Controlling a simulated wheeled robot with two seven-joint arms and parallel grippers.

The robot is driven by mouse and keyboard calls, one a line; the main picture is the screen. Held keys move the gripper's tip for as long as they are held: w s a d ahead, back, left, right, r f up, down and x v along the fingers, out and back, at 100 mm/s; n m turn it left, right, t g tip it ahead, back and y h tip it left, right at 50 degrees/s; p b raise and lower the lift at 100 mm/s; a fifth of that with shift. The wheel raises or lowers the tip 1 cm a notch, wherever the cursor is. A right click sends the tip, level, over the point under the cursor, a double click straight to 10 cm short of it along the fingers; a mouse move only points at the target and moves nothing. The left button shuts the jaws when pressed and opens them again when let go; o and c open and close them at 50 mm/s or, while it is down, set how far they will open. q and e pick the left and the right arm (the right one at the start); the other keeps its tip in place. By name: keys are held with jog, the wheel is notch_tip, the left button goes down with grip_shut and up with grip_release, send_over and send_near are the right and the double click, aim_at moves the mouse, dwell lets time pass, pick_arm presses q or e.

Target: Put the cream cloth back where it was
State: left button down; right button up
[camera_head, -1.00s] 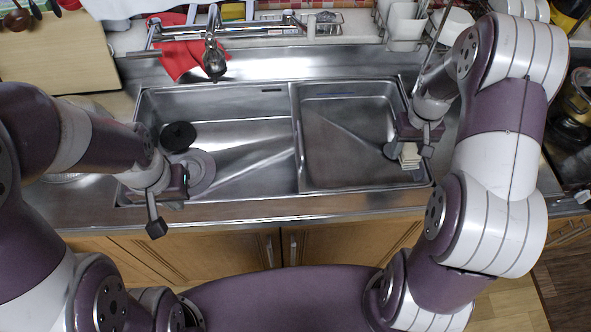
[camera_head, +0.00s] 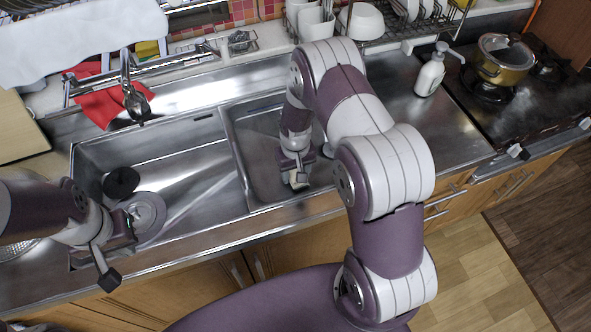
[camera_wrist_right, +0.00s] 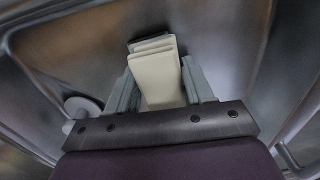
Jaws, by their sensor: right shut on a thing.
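The cream cloth (camera_wrist_right: 157,76) is a small folded pad between the fingers of my right gripper (camera_wrist_right: 160,88) in the right wrist view. In the head view, the right gripper (camera_head: 298,166) is shut on the cloth (camera_head: 297,182) over the right sink basin (camera_head: 262,150), near its front. My left gripper (camera_head: 118,250) is at the front left of the sink, over the edge of the left basin. Its finger gap does not show clearly, and I see nothing held in it.
A black round thing (camera_head: 121,182) lies in the left basin (camera_head: 185,150). A soap bottle (camera_head: 430,75) stands right of the sink, with a pot (camera_head: 500,62) on the stove. The counter between is clear.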

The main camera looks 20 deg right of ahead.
jog(key=shift+s, duration=0.1)
jog(key=shift+f, duration=0.15)
jog(key=o, duration=0.9)
jog(key=shift+o, duration=0.2)
